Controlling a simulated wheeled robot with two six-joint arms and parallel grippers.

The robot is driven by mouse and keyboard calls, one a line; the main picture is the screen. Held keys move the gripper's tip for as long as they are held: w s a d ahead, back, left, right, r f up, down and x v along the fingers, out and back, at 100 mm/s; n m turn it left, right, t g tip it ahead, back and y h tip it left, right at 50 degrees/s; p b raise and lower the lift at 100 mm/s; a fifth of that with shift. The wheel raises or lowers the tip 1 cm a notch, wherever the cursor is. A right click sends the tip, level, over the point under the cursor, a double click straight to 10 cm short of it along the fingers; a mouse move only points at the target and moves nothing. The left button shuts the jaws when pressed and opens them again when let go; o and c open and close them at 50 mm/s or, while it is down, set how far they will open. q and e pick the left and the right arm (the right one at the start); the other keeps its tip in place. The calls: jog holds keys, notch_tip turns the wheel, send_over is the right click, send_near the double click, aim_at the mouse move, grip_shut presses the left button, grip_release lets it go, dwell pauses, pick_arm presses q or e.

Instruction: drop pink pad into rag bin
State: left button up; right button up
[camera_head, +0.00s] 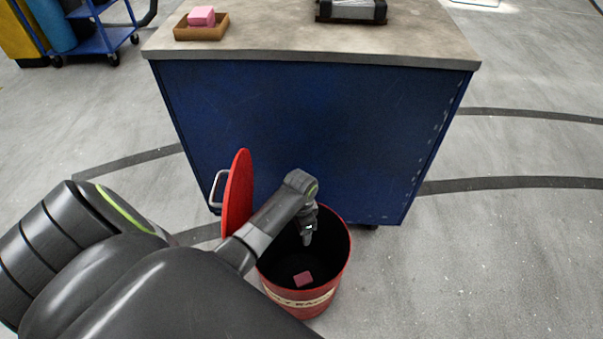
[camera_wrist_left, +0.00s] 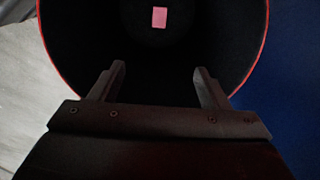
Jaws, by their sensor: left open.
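A pink pad (camera_head: 303,279) lies inside the red rag bin (camera_head: 327,301), low down in its dark interior. In the left wrist view the pad (camera_wrist_left: 159,17) shows small, beyond the fingertips and apart from them. The bin's red rim (camera_wrist_left: 262,50) curves around the view. My left gripper (camera_head: 308,238) points down over the bin's mouth. In the wrist view it (camera_wrist_left: 160,82) is open with nothing between its fingers. The bin's red lid (camera_head: 238,193) stands upright at the left of the mouth. My right gripper is not in view.
A blue workbench (camera_head: 300,135) stands right behind the bin. On its top are a wooden tray (camera_head: 201,34) holding a pink block (camera_head: 201,16) and a dark device (camera_head: 351,11). A blue cart (camera_head: 95,42) stands at the far left. The floor at right is clear.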

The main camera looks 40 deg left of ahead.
pick_arm(q)
notch_tip(320, 180, up, 14)
jog(key=p, duration=0.4)
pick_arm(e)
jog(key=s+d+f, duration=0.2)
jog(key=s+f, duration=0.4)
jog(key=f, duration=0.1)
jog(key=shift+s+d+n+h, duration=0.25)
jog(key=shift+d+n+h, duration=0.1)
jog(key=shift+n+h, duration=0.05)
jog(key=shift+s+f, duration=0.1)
